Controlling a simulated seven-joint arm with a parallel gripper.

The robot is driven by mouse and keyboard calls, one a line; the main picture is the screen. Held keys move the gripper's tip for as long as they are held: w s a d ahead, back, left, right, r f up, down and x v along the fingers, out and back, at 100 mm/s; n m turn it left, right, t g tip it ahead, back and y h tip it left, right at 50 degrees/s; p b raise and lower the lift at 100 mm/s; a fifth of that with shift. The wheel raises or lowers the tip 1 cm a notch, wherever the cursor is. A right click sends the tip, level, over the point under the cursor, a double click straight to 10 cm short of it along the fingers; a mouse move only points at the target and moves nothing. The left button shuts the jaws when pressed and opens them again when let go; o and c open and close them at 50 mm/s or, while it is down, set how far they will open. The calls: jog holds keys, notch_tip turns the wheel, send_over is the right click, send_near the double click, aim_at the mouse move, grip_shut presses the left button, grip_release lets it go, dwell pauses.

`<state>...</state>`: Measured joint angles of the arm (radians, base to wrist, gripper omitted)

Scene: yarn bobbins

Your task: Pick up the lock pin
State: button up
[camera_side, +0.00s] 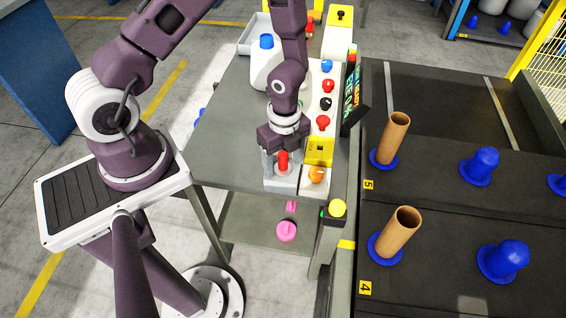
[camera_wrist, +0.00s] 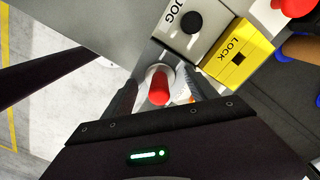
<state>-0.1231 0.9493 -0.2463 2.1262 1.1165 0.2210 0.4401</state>
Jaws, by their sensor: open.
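The lock pin, which I take to be the red upright pin (camera_side: 283,157), stands in a pale holder (camera_side: 281,183) at the front end of the bench. In the wrist view the red pin (camera_wrist: 160,92) shows from above, with a pale ring around its far end. My gripper (camera_side: 283,166) is open and points down over it, with one finger on each side. In the wrist view my gripper (camera_wrist: 160,97) straddles the pin. I cannot tell whether the fingers touch it. A yellow block marked LOCK (camera_wrist: 238,52) with a dark slot lies to the upper right.
An orange knob (camera_side: 316,175) sits close right of the holder. A row of coloured buttons (camera_side: 326,85) runs behind, beside a dark display (camera_side: 353,95). A white jug (camera_side: 266,66) stands at the back. Brown tubes (camera_side: 393,140) and blue pegs (camera_side: 485,165) are on the right.

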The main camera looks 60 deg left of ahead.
grip_shut()
notch_tip(320, 180, up, 10)
jog(key=shift+r, duration=0.1)
dwell(0.4)
jog(key=w+f, duration=0.1)
jog(key=w, duration=1.1)
jog(key=shift+a, duration=0.15)
jog(key=shift+f, duration=0.1)
